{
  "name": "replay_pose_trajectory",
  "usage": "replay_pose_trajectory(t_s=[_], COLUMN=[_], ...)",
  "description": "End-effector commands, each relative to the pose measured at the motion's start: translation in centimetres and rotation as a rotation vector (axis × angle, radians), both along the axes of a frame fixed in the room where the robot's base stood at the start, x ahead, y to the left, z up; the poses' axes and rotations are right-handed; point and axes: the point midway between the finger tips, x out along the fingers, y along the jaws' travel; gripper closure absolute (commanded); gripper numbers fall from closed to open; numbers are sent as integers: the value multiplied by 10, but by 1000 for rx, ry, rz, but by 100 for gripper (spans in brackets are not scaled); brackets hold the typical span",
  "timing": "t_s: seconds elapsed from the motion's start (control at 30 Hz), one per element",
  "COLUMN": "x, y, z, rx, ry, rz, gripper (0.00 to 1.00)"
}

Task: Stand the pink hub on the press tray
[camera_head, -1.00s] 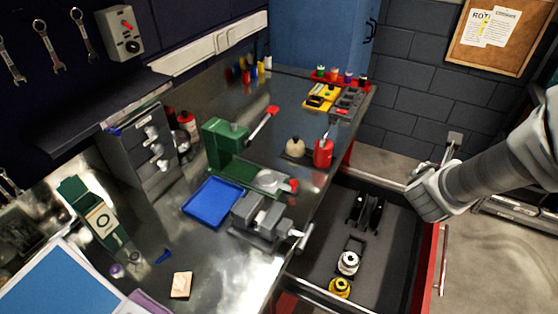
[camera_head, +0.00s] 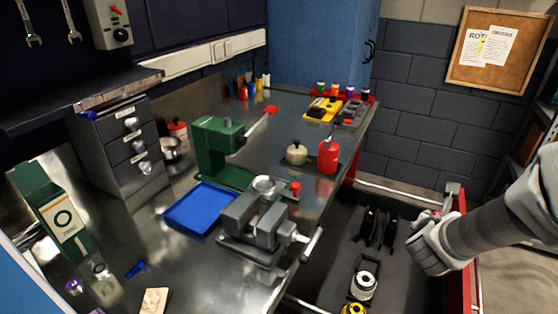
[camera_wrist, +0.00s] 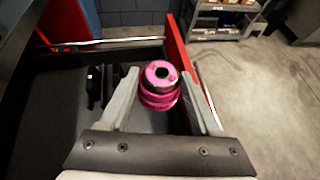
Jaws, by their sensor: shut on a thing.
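The pink hub (camera_wrist: 158,84) is between the two fingers of my gripper (camera_wrist: 160,98) in the wrist view, its round bored end facing the camera. In the head view my gripper (camera_head: 430,222) is over the right side of the open drawer, and only a small pinkish bit of the hub (camera_head: 432,213) shows there. A green press (camera_head: 215,150) stands on the bench, with a round grey plate (camera_head: 265,184) in front of it. A blue tray (camera_head: 200,210) lies beside the press. I cannot tell which of these is the press tray.
A grey vise (camera_head: 255,225) stands at the bench's front edge, close to the tray and press. The open drawer (camera_head: 330,210) holds a silver hub (camera_head: 363,285), a yellow hub (camera_head: 353,309) and black parts (camera_head: 375,228). A red bottle (camera_head: 328,156) stands on the bench.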

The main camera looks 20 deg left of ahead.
Motion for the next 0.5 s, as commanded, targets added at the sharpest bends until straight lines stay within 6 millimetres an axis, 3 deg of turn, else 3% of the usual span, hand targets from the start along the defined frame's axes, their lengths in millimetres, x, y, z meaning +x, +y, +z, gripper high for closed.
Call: replay_pose_trajectory(t_s=[0.03,0.3,0.5], x=[0,1,9], y=[0,1,22], z=[-16,-57,-64], rx=[-1,-1,-2], ry=[-2,-2,0], rz=[0,1,44], gripper=[100,100,100])
